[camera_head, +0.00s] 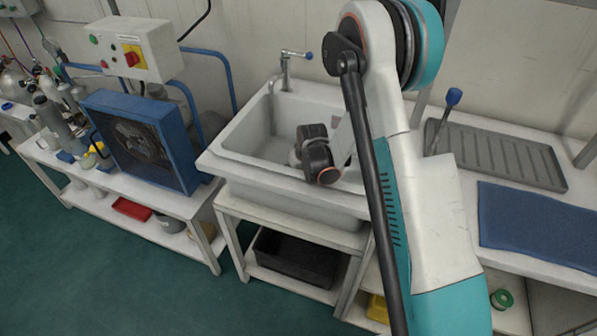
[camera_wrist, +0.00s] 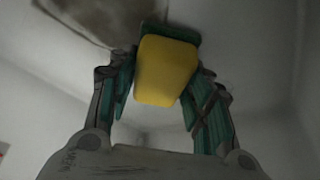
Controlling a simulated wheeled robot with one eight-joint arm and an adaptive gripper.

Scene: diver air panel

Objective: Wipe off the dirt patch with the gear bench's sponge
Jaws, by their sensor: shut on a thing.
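My gripper (camera_wrist: 166,85) is shut on a yellow sponge (camera_wrist: 166,72) with a dark green layer at its far end, seen in the wrist view. A grey-brown dirt patch (camera_wrist: 95,12) lies on the pale surface at the upper left of the wrist view. The sponge's far end overlaps the patch's right edge in the picture; I cannot tell whether they touch. In the head view my wrist reaches down over the white sink (camera_head: 265,171). My fingers, the sponge and the patch are hidden there.
A tap (camera_head: 287,68) stands at the sink's back rim. A blue fan unit (camera_head: 143,140) stands on the bench to the left. A grey ribbed tray (camera_head: 497,153) and a blue mat (camera_head: 540,222) lie on the right bench. A black bin (camera_head: 297,258) sits below the sink.

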